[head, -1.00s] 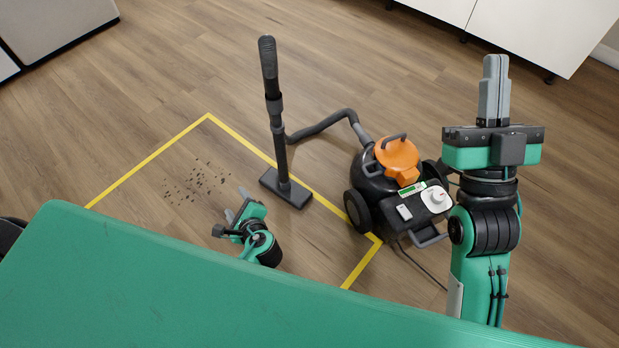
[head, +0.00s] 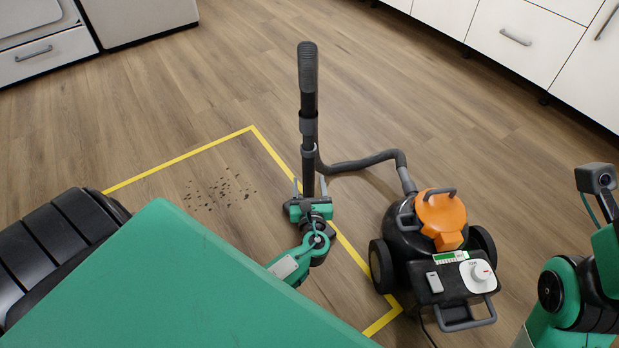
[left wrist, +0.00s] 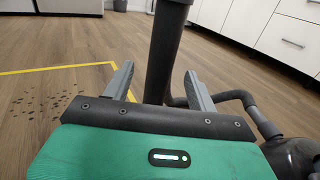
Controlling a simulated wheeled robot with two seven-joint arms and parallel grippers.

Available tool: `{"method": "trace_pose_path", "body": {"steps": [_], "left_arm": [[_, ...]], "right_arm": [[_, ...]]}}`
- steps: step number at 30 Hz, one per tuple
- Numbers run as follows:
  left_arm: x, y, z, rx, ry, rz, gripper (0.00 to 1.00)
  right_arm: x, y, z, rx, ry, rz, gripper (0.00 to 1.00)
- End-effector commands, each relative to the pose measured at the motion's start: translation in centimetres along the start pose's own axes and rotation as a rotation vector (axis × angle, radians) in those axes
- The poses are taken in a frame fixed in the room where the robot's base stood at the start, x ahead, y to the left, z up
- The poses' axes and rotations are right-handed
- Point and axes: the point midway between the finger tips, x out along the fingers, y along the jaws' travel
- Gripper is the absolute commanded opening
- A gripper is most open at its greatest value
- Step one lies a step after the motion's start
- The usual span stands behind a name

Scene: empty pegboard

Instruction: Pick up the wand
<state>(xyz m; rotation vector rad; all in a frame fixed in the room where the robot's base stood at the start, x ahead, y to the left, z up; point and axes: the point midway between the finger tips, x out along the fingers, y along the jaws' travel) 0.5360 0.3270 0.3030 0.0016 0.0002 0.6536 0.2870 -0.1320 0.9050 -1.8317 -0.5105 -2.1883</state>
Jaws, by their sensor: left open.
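The wand (head: 308,105) is a black upright tube with a grey ribbed grip at its top, standing on the wood floor in the head view. Its lower end and floor head are hidden behind my left gripper (head: 310,187). The left gripper is open low on the wand, one finger on each side of it. In the left wrist view, the wand (left wrist: 166,50) rises between the two grey fingers of the left gripper (left wrist: 161,85), with gaps on both sides. My right arm is at the right edge of the head view; its fingers are out of sight.
A black vacuum body (head: 407,235) with an orange top stands right of the wand. A grey hose (head: 355,162) links them. Yellow tape (head: 180,160) borders a floor patch with dark debris (head: 222,193). White cabinets (head: 520,45) line the back right.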

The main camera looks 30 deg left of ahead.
Motion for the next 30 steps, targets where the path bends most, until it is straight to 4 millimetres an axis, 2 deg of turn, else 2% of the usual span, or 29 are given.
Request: {"method": "trace_pose_path", "body": {"steps": [5, 15, 24, 25, 30], "left_arm": [[1.1, 0.0, -0.1, -0.001, -0.001, 0.002, 0.58], [5.2, -0.3, 0.0, -0.002, -0.001, 0.001, 0.58], [5.8, -0.2, 0.2, -0.001, 0.001, 0.001, 0.58], [5.8, -0.2, 0.2, -0.001, 0.001, 0.001, 0.56], [5.8, -0.2, 0.2, -0.001, 0.001, 0.001, 0.23]], "right_arm": [[0.0, 0.1, -0.1, -0.001, 0.009, 0.003, 0.0], [0.6, 0.4, -0.5, 0.0, 0.053, 0.021, 0.0], [1.0, 0.5, -0.5, 0.0, 0.055, 0.022, 0.0], [1.0, 0.5, -0.5, 0.0, 0.055, 0.022, 0.0], [1.0, 0.5, -0.5, 0.0, 0.056, 0.022, 0.0]]}}
